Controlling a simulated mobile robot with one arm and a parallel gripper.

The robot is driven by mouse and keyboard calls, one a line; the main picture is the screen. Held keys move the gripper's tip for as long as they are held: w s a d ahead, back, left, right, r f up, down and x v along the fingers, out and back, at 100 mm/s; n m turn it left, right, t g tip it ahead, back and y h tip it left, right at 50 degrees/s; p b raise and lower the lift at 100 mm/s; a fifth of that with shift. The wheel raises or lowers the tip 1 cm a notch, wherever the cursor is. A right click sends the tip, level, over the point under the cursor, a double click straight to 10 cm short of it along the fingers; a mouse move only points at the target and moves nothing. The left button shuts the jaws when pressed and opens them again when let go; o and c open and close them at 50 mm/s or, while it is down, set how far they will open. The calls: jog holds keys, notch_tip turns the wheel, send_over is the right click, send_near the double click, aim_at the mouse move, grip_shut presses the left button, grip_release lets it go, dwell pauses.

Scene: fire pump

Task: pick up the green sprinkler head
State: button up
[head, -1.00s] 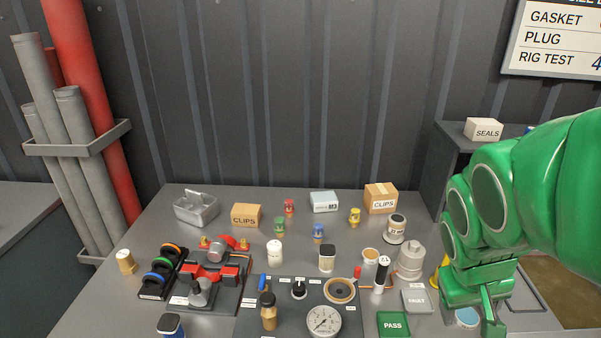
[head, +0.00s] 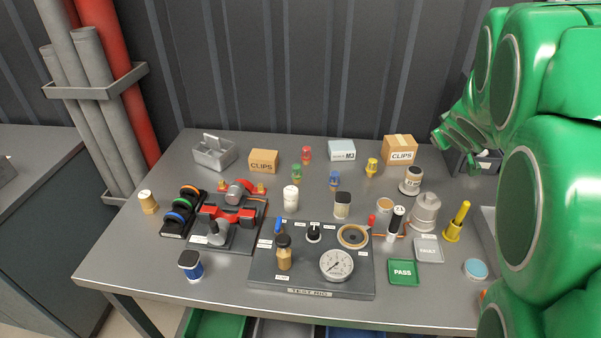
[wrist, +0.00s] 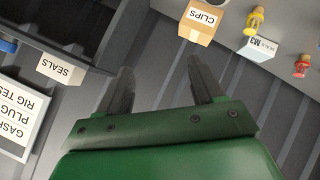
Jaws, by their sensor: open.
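The green sprinkler head (head: 297,172) stands upright on the workbench, right of the left clips box and just below the red sprinkler head (head: 307,153). A blue one (head: 334,179) stands to its right and a yellow one (head: 371,167) farther right. My gripper (head: 440,139) is above the back right of the bench, well to the right of the green head. In the wrist view my gripper (wrist: 157,82) is open with nothing between its fingers. The wrist view shows the yellow head (wrist: 254,20) and red head (wrist: 302,65), but not the green one.
Clips boxes (head: 263,161) (head: 400,149), a white box (head: 342,150) and a metal tin (head: 214,152) line the back. A white bottle (head: 291,198), a jar (head: 342,205) and the test rig (head: 312,284) stand in front. The corrugated wall rises behind.

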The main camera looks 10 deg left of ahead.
jog(key=w+a+f+n+t+y, duration=0.1)
jog(key=w+a+f+n+y, duration=0.2)
jog(key=w+a, duration=0.4)
jog(key=n+g+y, duration=0.5)
jog(key=g+y, duration=0.2)
jog(key=y, duration=0.4)
send_near(292, 168)
jog(key=shift+w+d+f, duration=0.3)
jog(key=shift+d+f, duration=0.1)
jog(key=shift+f, duration=0.2)
jog(key=shift+w+r+x, duration=0.1)
jog(key=shift+x, duration=1.8)
jog(key=shift+w+r+x, duration=0.1)
jog(key=shift+w+x, duration=0.05)
jog(key=shift+x, duration=1.7)
jog(key=shift+w+r+x, duration=0.1)
jog(key=shift+x, duration=1.8)
jog(key=c, duration=1.1)
